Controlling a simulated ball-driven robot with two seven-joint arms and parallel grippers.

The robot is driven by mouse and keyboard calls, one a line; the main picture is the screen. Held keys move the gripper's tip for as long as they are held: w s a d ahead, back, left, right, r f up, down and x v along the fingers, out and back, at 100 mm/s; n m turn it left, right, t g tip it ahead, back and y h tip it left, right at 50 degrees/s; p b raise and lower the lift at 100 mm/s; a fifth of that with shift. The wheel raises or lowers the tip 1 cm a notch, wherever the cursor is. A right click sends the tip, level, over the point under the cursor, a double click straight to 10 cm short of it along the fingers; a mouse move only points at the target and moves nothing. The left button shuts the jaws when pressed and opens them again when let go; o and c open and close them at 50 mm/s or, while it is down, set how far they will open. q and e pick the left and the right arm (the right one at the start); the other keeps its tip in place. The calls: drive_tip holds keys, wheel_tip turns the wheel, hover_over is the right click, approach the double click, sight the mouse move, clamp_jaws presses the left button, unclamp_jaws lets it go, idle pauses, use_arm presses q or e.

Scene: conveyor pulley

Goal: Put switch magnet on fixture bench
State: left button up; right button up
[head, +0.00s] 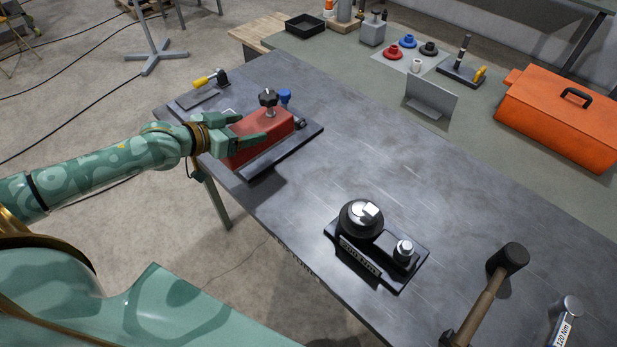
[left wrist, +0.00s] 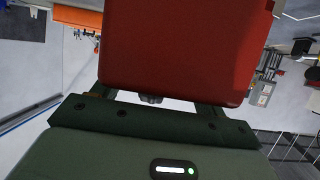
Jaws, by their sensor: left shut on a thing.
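The switch magnet (head: 272,126) is a red block with a black knob on top. My left gripper (head: 251,128) is shut on it, with its fingers along the block's sides. The magnet is at the far left end of the dark fixture bench (head: 330,160), over a dark flat plate (head: 312,131). I cannot tell whether its underside touches the plate. In the left wrist view the magnet (left wrist: 185,50) fills the upper middle between the fingers, hiding much behind it. My right gripper is not in view.
A yellow-handled clamp (head: 205,82) and a blue knob (head: 285,96) are close to the magnet. A black fixture (head: 376,245), a mallet (head: 490,290) and a torque tool (head: 565,322) lie nearer. An orange toolbox (head: 562,115) stands behind. The bench's middle is clear.

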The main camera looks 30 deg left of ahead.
use_arm(q)
drive_tip(key=shift+w+a+r, duration=0.15)
drive_tip(key=shift+w+r, duration=0.15)
drive_tip(key=shift+r, duration=0.05)
drive_tip(key=shift+w+d+f, duration=0.15)
drive_tip(key=shift+d+f, duration=0.05)
drive_tip(key=shift+d, duration=0.1)
drive_tip(key=w+d+f+b, duration=0.1)
drive_tip(key=d+f, duration=0.3)
drive_tip(key=w+d+f+b, duration=0.1)
drive_tip(key=w+d+f, duration=0.1)
drive_tip(key=d+f, duration=0.2)
drive_tip(key=w+d+f+b, duration=0.1)
drive_tip(key=d+f+b, duration=0.1)
drive_tip(key=d+f, duration=0.2)
drive_tip(key=shift+w+f, duration=0.15)
drive_tip(key=shift+f, duration=0.2)
drive_tip(key=shift+r, duration=0.15)
drive_tip(key=o, duration=1.9)
drive_tip(key=shift+f, duration=0.25)
drive_tip(key=shift+c, duration=0.2)
